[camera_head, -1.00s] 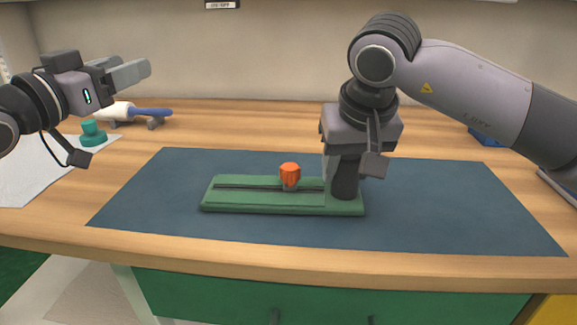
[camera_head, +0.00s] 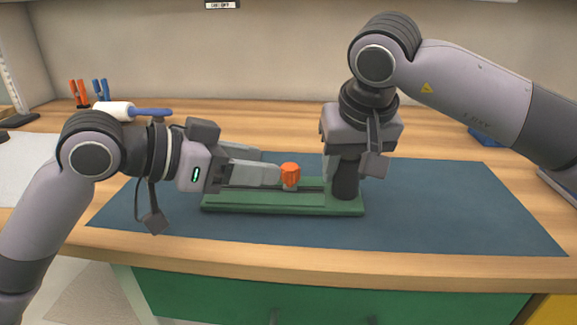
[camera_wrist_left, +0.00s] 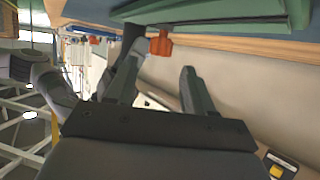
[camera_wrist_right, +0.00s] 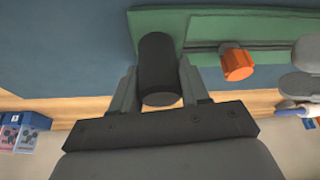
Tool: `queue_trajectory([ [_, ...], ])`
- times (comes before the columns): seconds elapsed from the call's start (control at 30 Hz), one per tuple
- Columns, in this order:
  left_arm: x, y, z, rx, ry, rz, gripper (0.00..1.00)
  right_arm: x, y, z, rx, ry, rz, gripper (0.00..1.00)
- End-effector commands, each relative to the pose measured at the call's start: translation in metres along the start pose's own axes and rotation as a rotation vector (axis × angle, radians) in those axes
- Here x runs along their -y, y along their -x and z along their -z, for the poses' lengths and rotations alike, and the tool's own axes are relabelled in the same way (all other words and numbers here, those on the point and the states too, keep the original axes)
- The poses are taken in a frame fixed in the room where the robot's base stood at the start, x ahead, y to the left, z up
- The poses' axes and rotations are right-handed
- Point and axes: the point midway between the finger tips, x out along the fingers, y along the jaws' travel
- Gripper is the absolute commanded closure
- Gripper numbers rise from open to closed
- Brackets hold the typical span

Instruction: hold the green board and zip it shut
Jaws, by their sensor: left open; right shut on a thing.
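The green board (camera_head: 250,209) lies on a dark blue mat, with a dark zip track along its top. An orange zip pull (camera_head: 290,175) stands up from the track near the board's middle; it also shows in the right wrist view (camera_wrist_right: 237,64). A black post (camera_head: 346,180) rises from the board's right end. My right gripper (camera_wrist_right: 159,85) points down and is shut on the black post. My left gripper (camera_head: 275,168) is open and level over the board's left half, its fingertips close to the orange pull; contact cannot be told. The left wrist view shows the pull (camera_wrist_left: 160,43) near one fingertip.
The dark blue mat (camera_head: 440,205) is bare right of the board. A white and blue tool (camera_head: 130,110) and pliers with orange and blue handles (camera_head: 90,92) are at the back left. A blue item (camera_head: 486,133) lies at the back right.

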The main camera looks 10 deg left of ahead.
Motion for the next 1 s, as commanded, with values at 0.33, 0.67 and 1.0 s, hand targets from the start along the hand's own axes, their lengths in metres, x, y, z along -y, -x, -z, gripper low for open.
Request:
queue_trajectory([
  [0.33,0.0,-0.057,0.001,-0.001,0.0,0.0,0.47,0.0,0.001,0.001,-0.003,-0.001,0.002,1.0],
  [0.67,0.0,-0.066,0.0,-0.001,-0.001,0.002,0.47,0.0,0.001,0.001,-0.003,-0.001,0.002,1.0],
  [1.0,0.0,-0.066,0.0,0.0,0.0,0.002,1.0,0.0,0.001,0.001,-0.003,-0.001,0.002,1.0],
])
